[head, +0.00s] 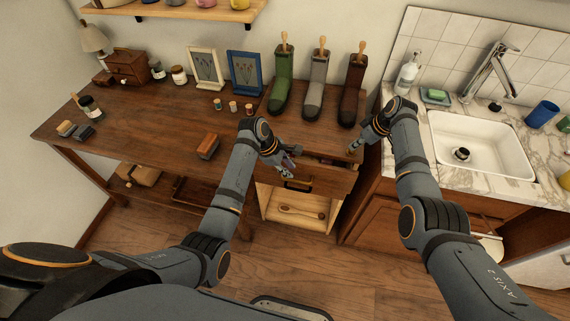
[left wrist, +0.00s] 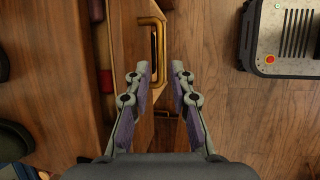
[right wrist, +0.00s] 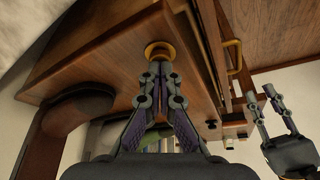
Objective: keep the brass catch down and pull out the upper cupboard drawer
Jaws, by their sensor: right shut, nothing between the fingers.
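The upper cupboard drawer (head: 325,179) stands partly pulled out, and a strip of its inside shows in the head view. Its brass handle (left wrist: 154,22) is on the drawer front. In the head view my left gripper (head: 288,166) is over the drawer front. My right gripper (right wrist: 160,66) is shut and empty, its tips at the round brass catch (right wrist: 160,48), apparently touching it. How far down the catch is cannot be told.
A shelf with a wooden spoon (head: 300,211) is open below the drawer. The sink (head: 485,145) is to the right. Floor in front of the drawer (head: 330,258) is mostly clear.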

